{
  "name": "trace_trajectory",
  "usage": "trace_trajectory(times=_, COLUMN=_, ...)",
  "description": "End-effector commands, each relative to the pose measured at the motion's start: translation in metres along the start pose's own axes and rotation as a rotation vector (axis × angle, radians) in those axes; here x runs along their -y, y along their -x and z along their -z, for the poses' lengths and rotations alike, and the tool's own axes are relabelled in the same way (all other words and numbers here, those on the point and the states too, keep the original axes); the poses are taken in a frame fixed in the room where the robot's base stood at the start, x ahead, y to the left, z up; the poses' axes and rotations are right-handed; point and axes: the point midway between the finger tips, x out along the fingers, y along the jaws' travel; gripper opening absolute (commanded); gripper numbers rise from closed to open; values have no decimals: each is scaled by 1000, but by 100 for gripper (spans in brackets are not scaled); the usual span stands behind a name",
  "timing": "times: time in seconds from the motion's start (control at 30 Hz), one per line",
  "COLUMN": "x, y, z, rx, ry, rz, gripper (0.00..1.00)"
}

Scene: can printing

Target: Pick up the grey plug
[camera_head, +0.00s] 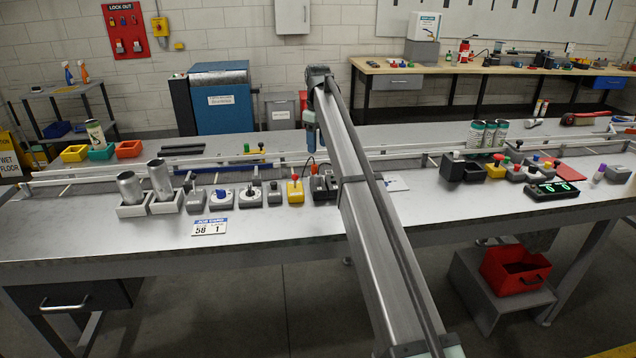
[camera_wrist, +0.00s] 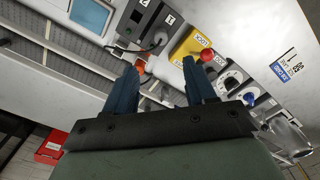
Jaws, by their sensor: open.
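My gripper (camera_head: 311,138) is open, with its blue fingers pointing down over the middle of the bench. In the wrist view its two fingers (camera_wrist: 160,82) are apart with nothing held between them. A dark grey socket box (camera_head: 323,187) stands on the bench just below the gripper, partly behind my arm. It also shows in the wrist view (camera_wrist: 140,22), beyond the fingertips. A dark round plug-like piece with a black cable (camera_wrist: 159,39) is at this box; I cannot tell for sure that it is the grey plug.
A yellow switch box (camera_head: 295,191) with a red knob stands left of the socket box. Grey dial boxes (camera_head: 222,198) and metal cans (camera_head: 160,178) are farther left. A conveyor rail runs behind them. The bench front is mostly clear.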

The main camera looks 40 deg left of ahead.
Motion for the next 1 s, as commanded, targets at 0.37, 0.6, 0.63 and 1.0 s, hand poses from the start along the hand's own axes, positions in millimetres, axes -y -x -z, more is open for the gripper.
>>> trace_trajectory(times=0.37, x=0, y=-59, z=-1, rx=1, ry=-1, rz=-1, gripper=55)
trace_trajectory(times=0.6, x=1, y=-70, z=-2, rx=1, ry=-1, rz=-1, gripper=55)
trace_trajectory(times=0.63, x=1, y=-74, z=-2, rx=1, ry=-1, rz=-1, gripper=55)
trace_trajectory(times=1.0, x=3, y=-114, z=-3, rx=0, ry=-1, rz=-2, gripper=55)
